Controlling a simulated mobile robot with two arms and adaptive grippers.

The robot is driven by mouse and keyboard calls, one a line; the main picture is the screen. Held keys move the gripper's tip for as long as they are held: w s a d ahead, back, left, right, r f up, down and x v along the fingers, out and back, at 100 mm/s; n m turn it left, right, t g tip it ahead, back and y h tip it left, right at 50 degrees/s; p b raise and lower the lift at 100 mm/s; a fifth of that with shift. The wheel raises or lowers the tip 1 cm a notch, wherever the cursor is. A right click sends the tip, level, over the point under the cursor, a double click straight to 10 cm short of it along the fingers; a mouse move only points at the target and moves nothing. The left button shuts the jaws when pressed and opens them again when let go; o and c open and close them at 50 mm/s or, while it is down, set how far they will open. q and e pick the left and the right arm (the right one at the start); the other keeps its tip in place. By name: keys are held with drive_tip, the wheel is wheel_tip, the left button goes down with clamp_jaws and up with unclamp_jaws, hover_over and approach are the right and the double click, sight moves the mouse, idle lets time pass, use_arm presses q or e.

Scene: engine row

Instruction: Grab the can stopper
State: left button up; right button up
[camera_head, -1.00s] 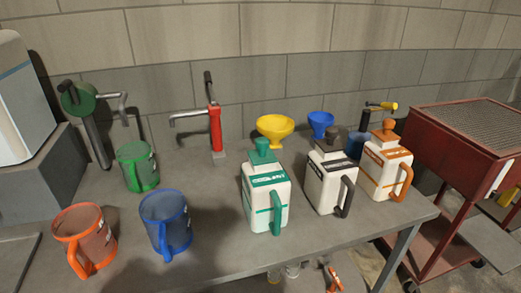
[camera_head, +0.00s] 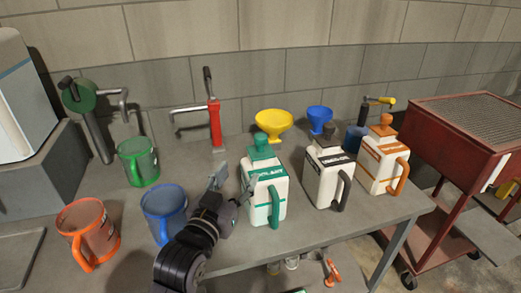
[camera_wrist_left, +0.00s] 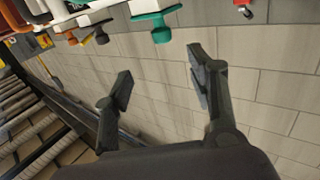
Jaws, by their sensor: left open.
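Three white cans stand in a row on the grey table. The left can (camera_head: 265,195) has a green stopper (camera_head: 262,147) and green handle. The middle can (camera_head: 325,178) has a black stopper (camera_head: 330,131). The right can (camera_head: 380,165) has an orange stopper (camera_head: 383,124). My left gripper (camera_head: 234,180) is open and empty, close to the green can's left side and lower than its stopper in the picture. In the left wrist view, the green stopper (camera_wrist_left: 154,27) shows beyond the spread fingers (camera_wrist_left: 160,78), apart from them. My right gripper is not in view.
Blue (camera_head: 165,212), orange (camera_head: 90,232) and green (camera_head: 138,162) jugs stand at the left. A red pump (camera_head: 214,125) and a yellow funnel (camera_head: 273,124) are behind. A red cart (camera_head: 450,145) stands at the right. The table's front edge is open.

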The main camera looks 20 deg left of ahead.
sight(258, 145)
use_arm(q)
drive_tip(key=w+p, duration=0.1)
drive_tip(key=w, duration=0.5)
drive_tip(key=w+p, duration=0.1)
drive_tip(key=w, duration=0.4)
drive_tip(key=shift+w+d+r, duration=0.1)
drive_tip(key=shift+w+d, duration=0.1)
drive_tip(key=shift+w, duration=0.15)
drive_tip(key=shift+w+f+p, duration=0.15)
drive_tip(key=shift+w+p, duration=0.2)
drive_tip(key=shift+w, duration=0.6)
drive_tip(key=shift+w+f+p, duration=0.2)
drive_tip(key=shift+w+p, duration=0.2)
drive_tip(key=shift+w, duration=0.5)
drive_tip(key=shift+w+f+p, duration=0.15)
drive_tip(key=shift+w+p, duration=0.2)
drive_tip(key=shift+w, duration=0.6)
drive_tip(key=shift+s, duration=0.1)
drive_tip(key=shift+c, duration=0.4)
drive_tip(key=c, duration=0.5)
clamp_jaws()
